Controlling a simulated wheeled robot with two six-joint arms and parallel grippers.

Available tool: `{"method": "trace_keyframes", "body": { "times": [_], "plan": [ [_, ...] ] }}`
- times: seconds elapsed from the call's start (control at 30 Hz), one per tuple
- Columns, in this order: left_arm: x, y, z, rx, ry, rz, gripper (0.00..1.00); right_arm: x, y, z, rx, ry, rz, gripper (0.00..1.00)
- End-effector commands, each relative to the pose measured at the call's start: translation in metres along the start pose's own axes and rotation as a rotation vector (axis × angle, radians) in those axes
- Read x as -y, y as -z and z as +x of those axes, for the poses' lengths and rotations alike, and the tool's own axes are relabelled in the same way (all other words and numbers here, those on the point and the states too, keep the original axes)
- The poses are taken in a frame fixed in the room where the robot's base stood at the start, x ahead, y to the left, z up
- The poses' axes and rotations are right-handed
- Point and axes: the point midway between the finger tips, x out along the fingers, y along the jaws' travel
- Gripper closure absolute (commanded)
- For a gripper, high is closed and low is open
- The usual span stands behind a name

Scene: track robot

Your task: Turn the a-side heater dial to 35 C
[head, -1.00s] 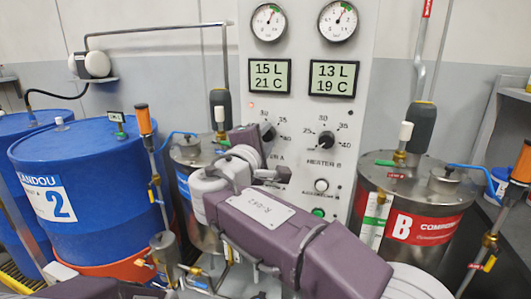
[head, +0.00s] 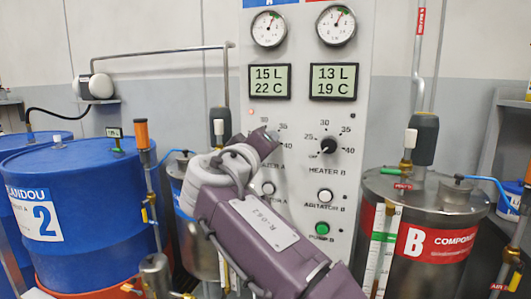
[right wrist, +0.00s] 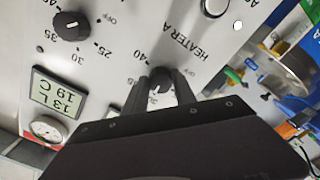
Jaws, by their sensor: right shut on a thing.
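The a-side heater dial (right wrist: 160,82) is a dark knob on the grey panel (head: 355,75), beside the HEATER A label in the right wrist view. My right gripper (right wrist: 162,84) is shut on it, one finger on each side; it also shows in the head view (head: 268,138), where it hides most of the dial. The 35 and 40 marks show right of the gripper in the head view. The dial's pointer is hidden, so I cannot tell its setting. The A display (head: 269,82) reads 15 L, 22 C. My left gripper is not in view.
The heater B dial (head: 328,145) points at OFF, right of my gripper. Its display (head: 334,80) reads 13 L, 19 C. Agitator buttons (head: 325,195) and a green pump button (head: 322,228) sit below. A blue drum (head: 100,190) and steel tank B (head: 425,187) flank the panel.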

Motion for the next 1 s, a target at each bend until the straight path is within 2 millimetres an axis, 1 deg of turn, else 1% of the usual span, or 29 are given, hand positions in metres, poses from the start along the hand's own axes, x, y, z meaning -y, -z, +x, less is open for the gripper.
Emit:
{"method": "trace_keyframes", "body": {
  "times": [0.03, 0.2, 0.6, 0.8, 1.0],
  "plan": [
    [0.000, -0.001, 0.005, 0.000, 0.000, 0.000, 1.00, 0.003, -0.002, 0.000, 0.001, 0.001, 0.042, 1.00],
    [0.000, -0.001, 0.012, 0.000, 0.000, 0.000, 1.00, 0.003, -0.002, 0.000, 0.000, 0.000, 0.203, 1.00],
    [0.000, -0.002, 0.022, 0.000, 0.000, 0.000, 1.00, 0.003, 0.000, 0.000, 0.001, 0.000, 0.556, 1.00],
    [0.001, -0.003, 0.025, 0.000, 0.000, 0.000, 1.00, 0.003, 0.000, 0.000, 0.000, 0.000, 0.685, 1.00],
    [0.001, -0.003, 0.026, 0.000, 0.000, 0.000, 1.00, 0.003, 0.001, 0.000, 0.000, 0.000, 0.767, 1.00]
  ]
}}
